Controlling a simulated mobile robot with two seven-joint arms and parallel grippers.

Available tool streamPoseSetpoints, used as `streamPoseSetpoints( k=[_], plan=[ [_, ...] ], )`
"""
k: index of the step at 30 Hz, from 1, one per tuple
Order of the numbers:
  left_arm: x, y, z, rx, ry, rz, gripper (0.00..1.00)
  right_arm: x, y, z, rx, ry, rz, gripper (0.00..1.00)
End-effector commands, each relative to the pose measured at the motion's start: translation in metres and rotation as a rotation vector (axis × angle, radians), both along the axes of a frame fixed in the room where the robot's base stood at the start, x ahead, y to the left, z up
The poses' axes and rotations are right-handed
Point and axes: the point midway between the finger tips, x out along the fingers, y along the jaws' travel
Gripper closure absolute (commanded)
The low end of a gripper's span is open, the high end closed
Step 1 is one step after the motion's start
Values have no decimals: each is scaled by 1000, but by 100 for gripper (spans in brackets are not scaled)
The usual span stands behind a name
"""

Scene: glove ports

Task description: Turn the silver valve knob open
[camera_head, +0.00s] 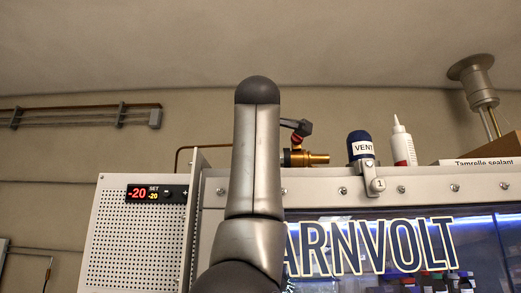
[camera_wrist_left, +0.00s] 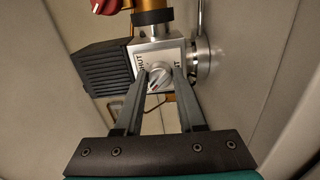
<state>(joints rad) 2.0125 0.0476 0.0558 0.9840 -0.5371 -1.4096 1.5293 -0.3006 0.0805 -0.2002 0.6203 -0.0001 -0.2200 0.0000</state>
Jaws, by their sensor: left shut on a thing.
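The silver valve knob (camera_wrist_left: 158,74) is a small round knob with a red mark, on the front of a silver valve block (camera_wrist_left: 175,50) in the left wrist view. The block has dark lettering on both sides of the knob; the left word reads SHUT and the right one is partly covered. My left gripper (camera_wrist_left: 161,77) has one finger on each side of the knob and is shut on it. In the head view, an arm link of mine stands in the middle, and the knob and gripper do not show. My right gripper is in neither view.
A black ribbed box (camera_wrist_left: 106,66) sits left of the block, with a red part (camera_wrist_left: 105,6) above.

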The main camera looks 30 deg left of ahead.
Motion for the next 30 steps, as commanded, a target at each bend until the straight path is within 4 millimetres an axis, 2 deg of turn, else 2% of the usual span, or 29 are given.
streamPoseSetpoints(
  k=[21, 22, 29, 30],
  plan=[
    [0, 1, 0, -62, -36, 1, 100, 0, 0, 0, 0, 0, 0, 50],
    [0, 1, 0, -62, -36, 1, 58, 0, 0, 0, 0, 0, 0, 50],
    [0, 1, 0, -60, -36, 0, 32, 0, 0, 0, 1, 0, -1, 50],
    [0, 1, 0, -60, -36, 0, 31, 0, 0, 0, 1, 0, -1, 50]
  ],
)
